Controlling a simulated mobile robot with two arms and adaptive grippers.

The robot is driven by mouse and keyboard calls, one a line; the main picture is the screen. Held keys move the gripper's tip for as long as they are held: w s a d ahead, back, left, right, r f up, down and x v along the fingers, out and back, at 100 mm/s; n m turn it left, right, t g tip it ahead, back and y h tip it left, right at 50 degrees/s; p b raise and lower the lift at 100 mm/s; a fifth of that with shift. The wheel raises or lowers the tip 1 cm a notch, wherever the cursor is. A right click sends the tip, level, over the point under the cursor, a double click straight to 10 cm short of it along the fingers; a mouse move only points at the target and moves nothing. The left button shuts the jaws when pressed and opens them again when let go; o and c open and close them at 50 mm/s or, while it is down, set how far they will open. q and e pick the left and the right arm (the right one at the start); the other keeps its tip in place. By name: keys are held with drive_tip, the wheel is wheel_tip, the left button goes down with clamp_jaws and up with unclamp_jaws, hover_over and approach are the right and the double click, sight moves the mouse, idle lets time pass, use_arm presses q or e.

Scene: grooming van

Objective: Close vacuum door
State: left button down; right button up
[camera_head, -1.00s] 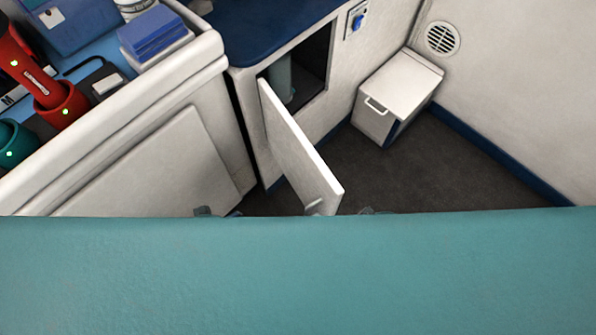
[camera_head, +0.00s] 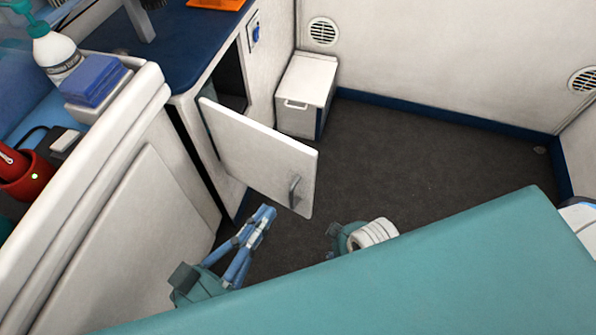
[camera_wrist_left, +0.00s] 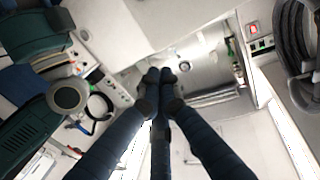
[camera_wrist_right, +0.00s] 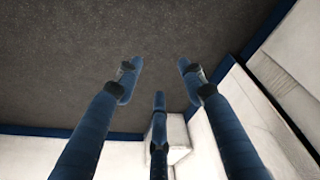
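The white vacuum door (camera_head: 258,155) stands swung open from the cabinet under the dark blue counter, with its handle (camera_head: 295,190) near the free edge. Part of the dark cabinet opening (camera_head: 232,75) shows behind the door. My left gripper (camera_head: 265,214) is just below the door's lower edge, apparently clear of it. In the left wrist view its fingertips (camera_wrist_left: 161,78) meet with nothing visible between them. My right gripper's fingers (camera_wrist_right: 158,78) are spread and empty over the dark floor in the right wrist view. In the head view only part of the right arm shows, beyond the teal surface.
A teal padded surface (camera_head: 400,285) fills the foreground. A white bin (camera_head: 308,95) stands by the back wall. Open dark floor (camera_head: 420,150) lies right of the door.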

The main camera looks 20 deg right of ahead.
sight(307, 155)
use_arm(q)
drive_tip(key=x, duration=1.2)
drive_tip(key=shift+f+b, duration=0.1)
drive_tip(key=shift+b, duration=0.25)
drive_tip(key=shift+w+d, duration=0.3)
drive_tip(key=shift+w, duration=0.05)
use_arm(e)
drive_tip(key=v, duration=0.3)
drive_tip(key=shift+w+r, duration=0.1)
drive_tip(key=shift+w, duration=0.05)
use_arm(q)
drive_tip(key=shift+w, duration=0.1)
use_arm(e)
drive_tip(key=shift+w+d, duration=0.1)
drive_tip(key=shift+d, duration=0.05)
